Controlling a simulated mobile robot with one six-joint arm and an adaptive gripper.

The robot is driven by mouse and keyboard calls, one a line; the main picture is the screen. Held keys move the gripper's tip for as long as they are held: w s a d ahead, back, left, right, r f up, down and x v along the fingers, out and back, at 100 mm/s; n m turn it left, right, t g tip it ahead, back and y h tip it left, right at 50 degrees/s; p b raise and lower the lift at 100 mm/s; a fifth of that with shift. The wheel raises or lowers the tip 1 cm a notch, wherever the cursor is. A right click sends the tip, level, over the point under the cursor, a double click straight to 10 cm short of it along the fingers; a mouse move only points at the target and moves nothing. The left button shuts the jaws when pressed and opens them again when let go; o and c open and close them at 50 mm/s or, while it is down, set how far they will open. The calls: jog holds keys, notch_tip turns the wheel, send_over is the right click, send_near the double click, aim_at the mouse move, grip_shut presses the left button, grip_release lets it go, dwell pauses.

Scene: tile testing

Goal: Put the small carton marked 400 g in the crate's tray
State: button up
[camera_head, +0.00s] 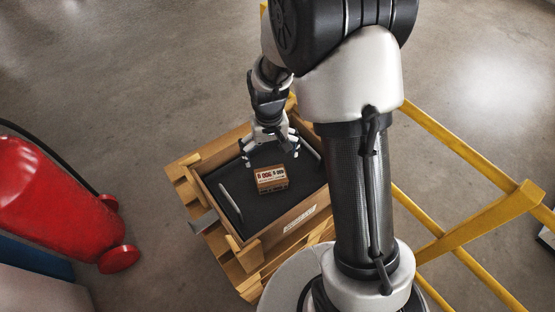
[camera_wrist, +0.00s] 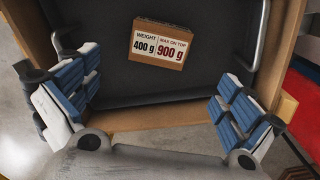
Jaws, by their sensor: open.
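The small carton (camera_head: 271,179) is a brown box with a label. In the wrist view the carton (camera_wrist: 158,57) reads "WEIGHT 400 g" and "MAX ON TOP 900 g". It rests in the dark tray (camera_wrist: 205,85) of the wooden crate (camera_head: 237,254). The tray also shows in the head view (camera_head: 211,180), with a metal handle at each end. My gripper (camera_head: 272,156) is open above the tray, just beyond the carton. In the wrist view its blue-padded fingers (camera_wrist: 150,92) are spread wide, with nothing between them. The carton stands apart from the fingers.
The crate sits on a wooden pallet (camera_head: 250,288). A red rounded machine (camera_head: 60,205) with a black hose stands on the floor at the left. A yellow frame (camera_head: 480,222) runs along the right. Bare concrete floor (camera_head: 130,90) lies open at the upper left.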

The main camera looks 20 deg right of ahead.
jog(key=s+r+t, duration=0.1)
jog(key=s+r, duration=0.2)
jog(key=r, duration=0.7)
jog(key=s+r+t, duration=0.3)
jog(key=s+r, duration=1)
jog(key=s, duration=0.5)
jog(key=shift+s+r+n+t, duration=0.2)
jog(key=shift+n+t, duration=0.1)
jog(key=shift+n, duration=0.1)
